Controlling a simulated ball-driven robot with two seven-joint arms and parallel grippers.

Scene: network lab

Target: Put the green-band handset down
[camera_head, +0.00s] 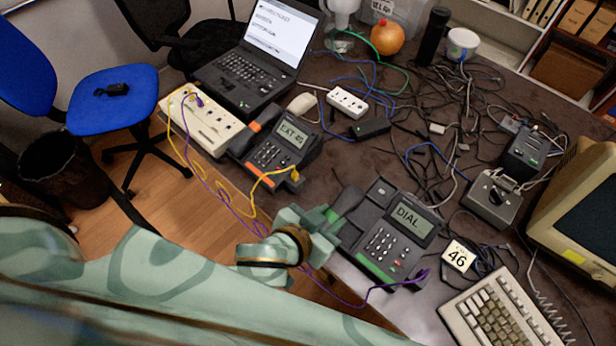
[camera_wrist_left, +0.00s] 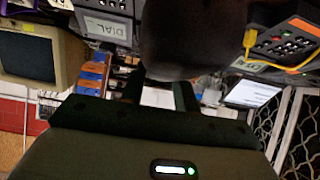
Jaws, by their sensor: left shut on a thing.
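The green-band phone (camera_head: 396,236) sits near the table's front edge, its display reading DIAL. My left gripper (camera_head: 326,222) is at the phone's left side, shut on the green-band handset (camera_head: 348,201). In the left wrist view the handset is a large dark rounded shape (camera_wrist_left: 188,40) between the fingers. In the head view the gripper partly hides the handset, and I cannot tell whether it touches the phone. The phone's display also shows in the left wrist view (camera_wrist_left: 103,28). My right gripper is not in view.
A purple cable (camera_head: 352,303) runs past the gripper to the green-band phone.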

